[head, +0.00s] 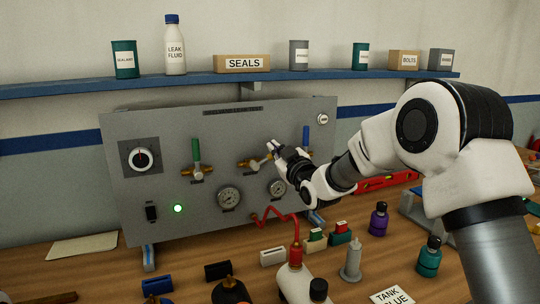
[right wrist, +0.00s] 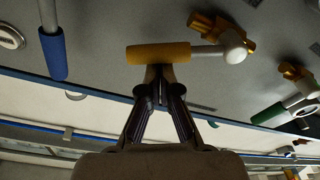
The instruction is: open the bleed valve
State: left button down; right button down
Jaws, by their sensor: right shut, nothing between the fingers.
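On the grey panel, a valve with a yellow lever (head: 250,163) sits in the middle. Its yellow grip (right wrist: 158,53) lies level, pointing away from its brass body. My right gripper (head: 272,148) is shut and empty. In the right wrist view its closed fingertips (right wrist: 160,72) are at the grip's shelf-facing side; I cannot tell whether they touch. A green-handled valve (head: 196,153) is at the left with its handle up. A blue-handled valve (head: 306,138) is at the right, also handle up. The valve labels are too small to read. My left gripper is out of view.
Two gauges (head: 229,198) (head: 277,188), a dial (head: 141,159) and a lit green lamp (head: 178,208) are on the panel. A blue shelf (head: 200,80) runs above. A red hose (head: 275,211), bottles and blocks crowd the bench in front.

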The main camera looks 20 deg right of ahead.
jog(key=f+m+b, duration=0.1)
jog(key=d+f+m+b, duration=0.1)
jog(key=m, duration=0.1)
jog(key=f+m+b, duration=0.1)
jog(key=shift+d+m+h, duration=0.3)
jog(key=shift+d+m, duration=0.05)
jog(key=shift+m, duration=0.05)
dwell(0.5)
